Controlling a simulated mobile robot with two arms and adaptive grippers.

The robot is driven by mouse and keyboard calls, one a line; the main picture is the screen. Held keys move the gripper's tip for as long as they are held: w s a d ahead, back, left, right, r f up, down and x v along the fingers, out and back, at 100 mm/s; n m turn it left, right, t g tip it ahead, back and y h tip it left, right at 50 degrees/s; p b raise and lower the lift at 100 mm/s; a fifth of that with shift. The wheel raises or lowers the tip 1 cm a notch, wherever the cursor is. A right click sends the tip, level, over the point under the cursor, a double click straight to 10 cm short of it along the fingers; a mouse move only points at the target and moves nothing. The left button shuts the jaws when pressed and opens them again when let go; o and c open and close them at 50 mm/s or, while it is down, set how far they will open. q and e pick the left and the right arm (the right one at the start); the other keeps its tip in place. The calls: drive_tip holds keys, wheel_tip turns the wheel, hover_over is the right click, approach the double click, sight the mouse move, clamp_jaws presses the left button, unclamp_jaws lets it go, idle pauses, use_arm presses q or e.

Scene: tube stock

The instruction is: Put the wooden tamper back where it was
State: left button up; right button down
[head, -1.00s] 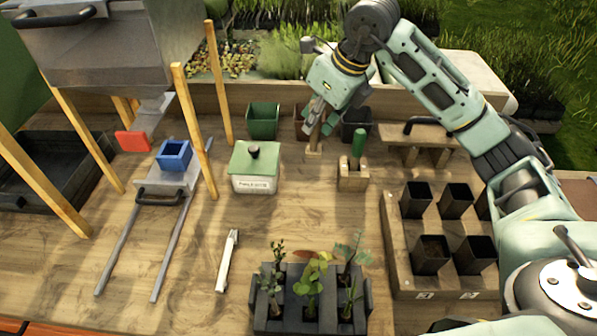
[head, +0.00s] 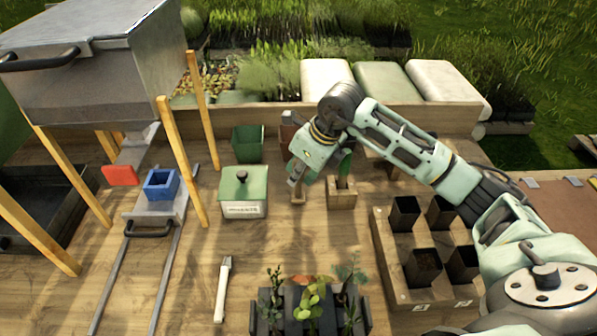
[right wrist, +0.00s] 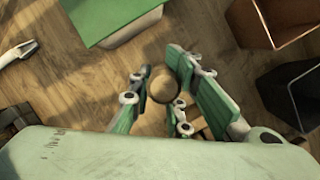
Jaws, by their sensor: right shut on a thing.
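My right gripper (head: 297,180) is shut on the wooden tamper (head: 298,197), low over the middle of the bench. In the head view only the tamper's lower wooden part shows below the fingers. In the right wrist view its round wooden top (right wrist: 163,86) sits between the fingers, seen from above. The tamper looks upright; I cannot tell whether its foot touches the bench. My left gripper is not in view.
A green-lidded box (head: 243,190) stands left of the tamper, a green pot (head: 248,143) behind it. Black pots sit in a wooden tray (head: 390,262) at right. A seedling tray (head: 308,313) and a white tool (head: 223,288) lie in front. Bare bench lies between.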

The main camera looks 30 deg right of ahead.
drive_tip(key=shift+f, duration=0.1)
drive_tip(key=shift+f, duration=0.15)
drive_tip(key=c, duration=2.1)
unclamp_jaws()
drive_tip(key=shift+f, duration=0.1)
drive_tip(key=o, duration=0.5)
drive_tip(key=shift+r, duration=0.25)
drive_tip(key=b+v, duration=0.2)
drive_tip(key=v, duration=1)
